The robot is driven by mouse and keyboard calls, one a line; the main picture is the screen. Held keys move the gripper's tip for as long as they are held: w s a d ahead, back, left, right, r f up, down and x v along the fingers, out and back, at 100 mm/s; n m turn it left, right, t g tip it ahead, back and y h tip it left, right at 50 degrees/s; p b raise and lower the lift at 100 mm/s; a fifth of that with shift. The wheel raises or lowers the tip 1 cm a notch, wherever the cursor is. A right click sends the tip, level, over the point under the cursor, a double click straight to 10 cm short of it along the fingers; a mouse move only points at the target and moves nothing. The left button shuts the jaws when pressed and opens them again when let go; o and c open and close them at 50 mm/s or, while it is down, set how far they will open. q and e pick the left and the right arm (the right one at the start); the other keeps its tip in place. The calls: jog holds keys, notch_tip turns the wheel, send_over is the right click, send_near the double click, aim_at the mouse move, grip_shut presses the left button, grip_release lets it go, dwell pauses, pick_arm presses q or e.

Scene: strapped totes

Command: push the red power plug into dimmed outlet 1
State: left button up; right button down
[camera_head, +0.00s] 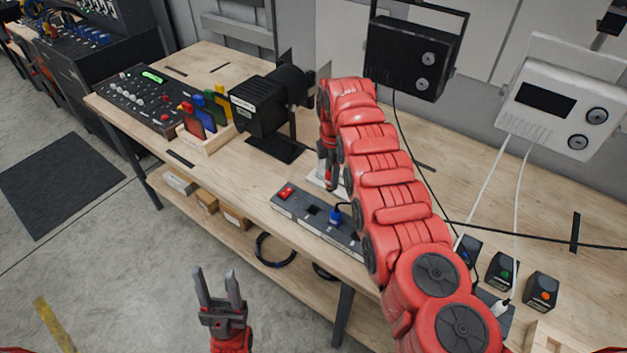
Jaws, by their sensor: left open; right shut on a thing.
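My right arm reaches in from the lower right. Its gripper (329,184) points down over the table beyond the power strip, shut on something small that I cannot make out. A white piece (314,180) shows by its fingertips, partly hidden. I cannot pick out the red power plug. The dark power strip (312,213) has a red switch-like part at its left end and a blue plug (337,215) in it; my arm covers its right end. I cannot tell which socket is dimmed outlet 1. My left gripper (216,275) is open and empty, in front of the table.
A black spotlight (262,104), a control console (140,99) and coloured filters in a wooden rack (207,138) stand at the left. Wall lamps hang behind.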

jog(key=shift+s+a+f+n+p, duration=0.1)
jog(key=shift+s+a+n+p, duration=0.25)
jog(key=shift+a+n, duration=0.4)
jog(key=shift+w+n, duration=0.15)
jog(key=shift+n, duration=0.1)
jog(key=shift+a, duration=0.1)
jog(key=shift+f, duration=0.1)
jog(key=shift+a+n, duration=0.1)
jog(key=shift+n, duration=0.3)
jog(key=shift+a+f+n+p, duration=0.1)
jog(key=shift+a+n+p, duration=0.15)
jog(key=shift+n+p, duration=0.1)
